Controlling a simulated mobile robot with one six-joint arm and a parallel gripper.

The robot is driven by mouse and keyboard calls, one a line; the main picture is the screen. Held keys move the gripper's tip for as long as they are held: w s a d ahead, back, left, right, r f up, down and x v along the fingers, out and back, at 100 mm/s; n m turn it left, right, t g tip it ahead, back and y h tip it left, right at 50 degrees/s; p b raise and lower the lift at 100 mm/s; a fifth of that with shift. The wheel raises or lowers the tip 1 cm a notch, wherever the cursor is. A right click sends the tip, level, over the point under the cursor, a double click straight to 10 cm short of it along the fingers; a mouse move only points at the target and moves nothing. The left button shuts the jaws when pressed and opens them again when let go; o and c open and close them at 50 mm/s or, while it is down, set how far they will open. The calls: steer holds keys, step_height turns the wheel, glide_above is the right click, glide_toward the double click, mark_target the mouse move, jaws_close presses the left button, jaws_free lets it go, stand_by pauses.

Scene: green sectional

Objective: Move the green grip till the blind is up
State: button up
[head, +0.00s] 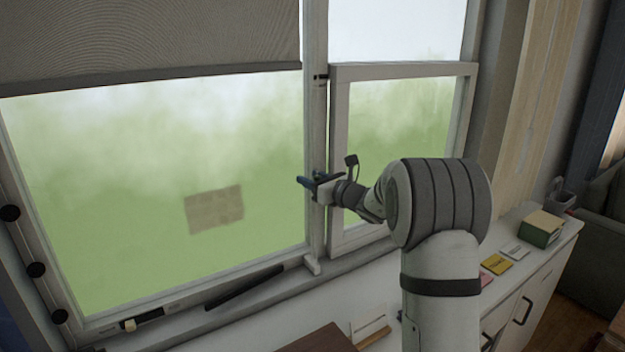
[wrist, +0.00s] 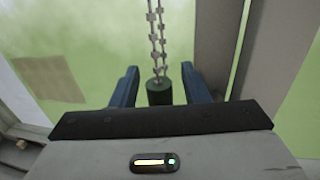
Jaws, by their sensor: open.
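The grey blind (head: 150,40) covers the upper part of the left window pane in the head view; its bottom bar slants across the top. The dark green grip (wrist: 159,93) hangs on a beaded chain (wrist: 156,40) in the wrist view. My gripper (head: 307,181) is at the window's middle post in the head view. In the wrist view its blue fingers (wrist: 159,76) are open, one on each side of the grip, with gaps showing. The lower end of the grip is hidden behind my gripper's body. In the head view I cannot make out the grip.
The right casement (head: 400,72) stands close beside my arm. A tan patch (head: 214,209) shows on the left pane. Below, the white cabinet top holds coloured notes (head: 496,264) and a green box (head: 541,229). A dark bar (head: 245,287) lies along the sill.

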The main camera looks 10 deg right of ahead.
steer(key=b+v, duration=0.2)
steer(key=v, duration=0.5)
steer(key=shift+s+d, duration=0.2)
steer(key=shift+s, duration=0.15)
steer(key=shift+c, duration=0.2)
